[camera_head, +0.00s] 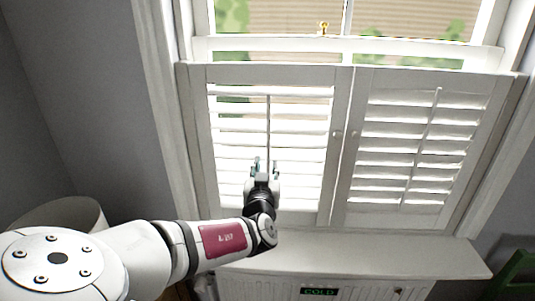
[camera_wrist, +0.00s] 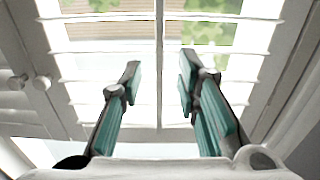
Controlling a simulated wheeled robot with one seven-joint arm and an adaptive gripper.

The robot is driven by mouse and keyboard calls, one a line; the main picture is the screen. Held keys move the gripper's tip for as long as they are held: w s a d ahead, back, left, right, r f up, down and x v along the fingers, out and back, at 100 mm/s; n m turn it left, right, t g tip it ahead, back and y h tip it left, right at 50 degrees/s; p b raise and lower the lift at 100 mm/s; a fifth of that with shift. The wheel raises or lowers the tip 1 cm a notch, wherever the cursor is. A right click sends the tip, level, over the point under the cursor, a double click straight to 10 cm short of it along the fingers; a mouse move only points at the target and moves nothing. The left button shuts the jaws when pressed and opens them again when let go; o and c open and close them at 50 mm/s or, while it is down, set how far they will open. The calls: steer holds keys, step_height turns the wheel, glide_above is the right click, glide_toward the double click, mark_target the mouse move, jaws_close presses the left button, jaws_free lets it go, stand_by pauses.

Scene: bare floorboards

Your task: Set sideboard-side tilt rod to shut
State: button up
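Two white shutter panels cover the lower window. The left panel's tilt rod (camera_head: 268,125) is a thin upright bar at the middle of its slats (camera_head: 235,152). Those slats are open, with bright outdoors showing between them. The right panel has its own tilt rod (camera_head: 431,125), and its slats (camera_head: 400,150) show broader faces with narrower gaps. My gripper (camera_head: 266,167) is in front of the left panel's lower half. In the wrist view my gripper (camera_wrist: 160,68) is open, and the rod (camera_wrist: 159,40) shows between its fingers; contact cannot be told.
Small knobs (camera_head: 337,134) sit on the stiles where the panels meet. A white sill (camera_head: 400,258) runs below, above a radiator-like front with a "COLD" sign (camera_head: 318,292). A pale round shade (camera_head: 75,212) stands left, partly behind my arm. A green chair (camera_head: 515,270) is at lower right.

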mark_target(269, 152)
steer(key=w+b, duration=0.2)
steer(key=w, duration=0.1)
steer(key=w+b, duration=0.2)
steer(key=w, duration=0.1)
steer(key=shift+w+d+f, duration=0.15)
steer(key=shift+w, duration=0.2)
steer(key=shift+w+b, duration=0.6)
steer(key=shift+w, duration=0.15)
steer(key=shift+c, duration=0.2)
steer(key=shift+r, duration=0.2)
jaws_close()
